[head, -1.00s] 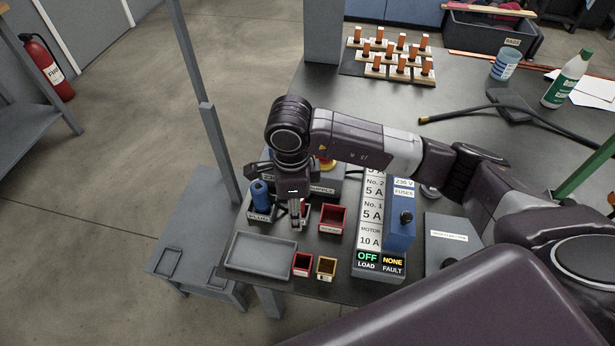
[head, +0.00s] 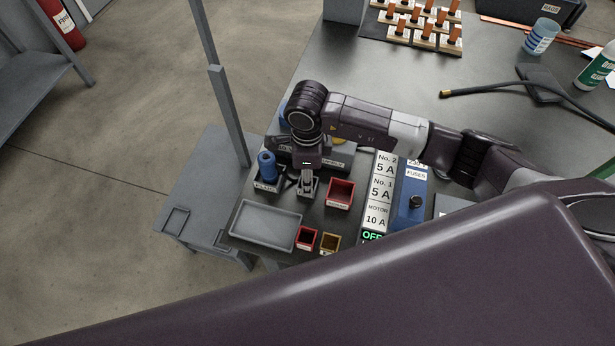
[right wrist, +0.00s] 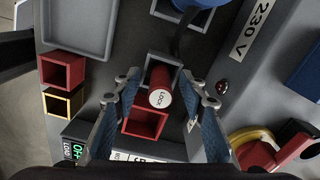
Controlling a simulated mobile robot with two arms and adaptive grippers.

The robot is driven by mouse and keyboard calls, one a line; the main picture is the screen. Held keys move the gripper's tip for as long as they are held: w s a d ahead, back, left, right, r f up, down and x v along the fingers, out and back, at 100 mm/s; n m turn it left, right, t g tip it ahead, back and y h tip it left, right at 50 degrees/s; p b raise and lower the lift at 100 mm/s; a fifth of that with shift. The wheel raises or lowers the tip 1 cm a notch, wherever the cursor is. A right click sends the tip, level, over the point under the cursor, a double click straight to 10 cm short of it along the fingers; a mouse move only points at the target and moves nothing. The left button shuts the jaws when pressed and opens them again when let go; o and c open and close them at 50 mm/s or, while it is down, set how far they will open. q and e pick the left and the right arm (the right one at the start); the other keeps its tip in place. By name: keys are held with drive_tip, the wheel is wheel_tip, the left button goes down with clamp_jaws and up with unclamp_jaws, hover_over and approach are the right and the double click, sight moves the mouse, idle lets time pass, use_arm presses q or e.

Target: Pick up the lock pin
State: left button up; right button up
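The lock pin (right wrist: 161,88) is a red cylinder with a pale round end marked LOCK. In the right wrist view it stands in a small grey holder (right wrist: 154,57). My right gripper (right wrist: 160,76) is open, with one blue-padded finger on each side of the pin. Gaps show between the fingers and the pin. In the head view my right gripper (head: 308,182) points down at the grey holder (head: 309,194), and I cannot make out the pin there. My left gripper is not in view.
Beside the holder are a larger red bin (head: 340,194), a blue-handled tool (head: 267,166) in its holder, and a blue fuse box (head: 409,197). A grey tray (head: 266,227), a small red bin (head: 306,240) and a yellow bin (head: 330,244) lie nearer the edge.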

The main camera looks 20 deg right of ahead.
clamp_jaws()
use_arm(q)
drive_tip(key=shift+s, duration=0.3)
